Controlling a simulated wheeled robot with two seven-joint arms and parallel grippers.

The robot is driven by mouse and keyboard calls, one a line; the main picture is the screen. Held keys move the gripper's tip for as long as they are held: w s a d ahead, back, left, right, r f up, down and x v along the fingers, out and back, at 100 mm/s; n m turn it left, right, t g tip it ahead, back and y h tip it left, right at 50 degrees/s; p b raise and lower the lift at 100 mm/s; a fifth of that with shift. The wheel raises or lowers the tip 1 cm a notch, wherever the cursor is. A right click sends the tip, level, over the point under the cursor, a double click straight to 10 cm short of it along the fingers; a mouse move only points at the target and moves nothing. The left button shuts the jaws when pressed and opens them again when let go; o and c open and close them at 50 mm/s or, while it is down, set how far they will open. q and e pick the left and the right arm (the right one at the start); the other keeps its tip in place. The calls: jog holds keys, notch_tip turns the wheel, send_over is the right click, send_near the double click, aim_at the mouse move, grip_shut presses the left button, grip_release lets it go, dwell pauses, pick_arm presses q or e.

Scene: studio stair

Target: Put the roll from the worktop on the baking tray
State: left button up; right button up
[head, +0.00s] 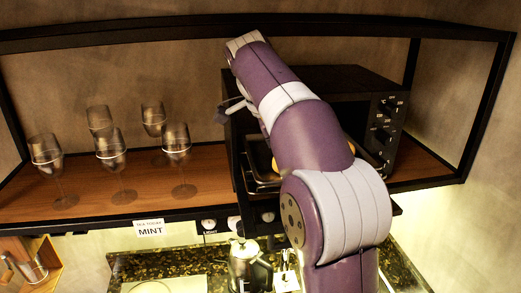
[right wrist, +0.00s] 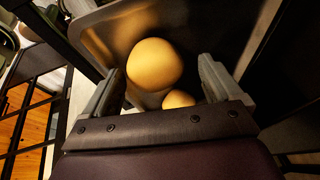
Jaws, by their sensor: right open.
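In the right wrist view a large golden roll (right wrist: 153,62) lies on the grey metal baking tray (right wrist: 95,40). A second rounded golden piece (right wrist: 178,99) shows below it, partly hidden by my gripper. My right gripper (right wrist: 162,68) is open, its fingers on either side of the large roll in the picture; I cannot tell whether they touch it. In the head view a bit of the tray (head: 262,184) and a golden roll (head: 275,166) show in the oven (head: 386,135), mostly behind my right arm. My left gripper is not in view.
Several wine glasses (head: 113,160) stand on the wooden shelf (head: 85,205) left of the oven. Below, a metal pot (head: 245,265) and a pale board (head: 185,284) are on the dark speckled worktop (head: 150,263). Black shelf posts frame the space.

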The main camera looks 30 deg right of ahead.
jog(key=v, duration=0.3)
jog(key=shift+r, duration=0.3)
jog(key=a, duration=0.1)
jog(key=a+b, duration=0.1)
jog(key=a, duration=0.3)
jog(key=shift+s+r, duration=0.1)
jog(key=shift+s, duration=0.25)
jog(key=s+a, duration=0.1)
jog(key=a, duration=0.6)
jog(key=shift+a+r+p, duration=0.15)
jog(key=shift+r+p, duration=0.1)
jog(key=shift+p, duration=0.2)
